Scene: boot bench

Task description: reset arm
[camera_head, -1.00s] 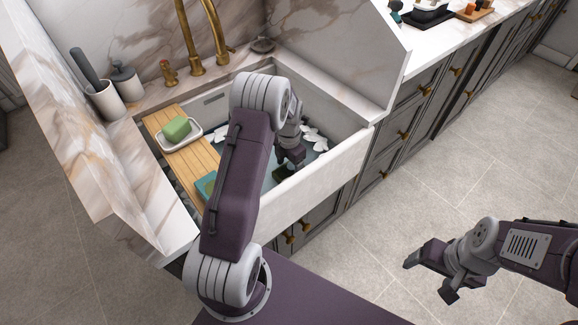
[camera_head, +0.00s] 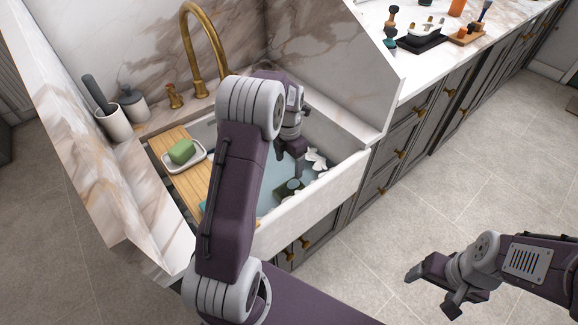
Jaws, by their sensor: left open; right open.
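My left arm reaches over the front of the white sink (camera_head: 318,187). My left gripper (camera_head: 290,172) is over the basin, above the bluish water, and looks empty; its fingertips are small and partly hard to make out. A dark green object (camera_head: 289,188) lies in the basin just below it, apart from the fingers as far as I can tell. My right gripper (camera_head: 428,288) is open and empty, over the bare floor at the lower right.
A wooden board (camera_head: 188,187) spans the sink's left side, with a green soap (camera_head: 181,152) in a white dish. White pieces (camera_head: 317,160) lie in the basin. A brass faucet (camera_head: 190,50) and a cup with a brush (camera_head: 113,123) stand behind. A marble side wall rises right of the sink.

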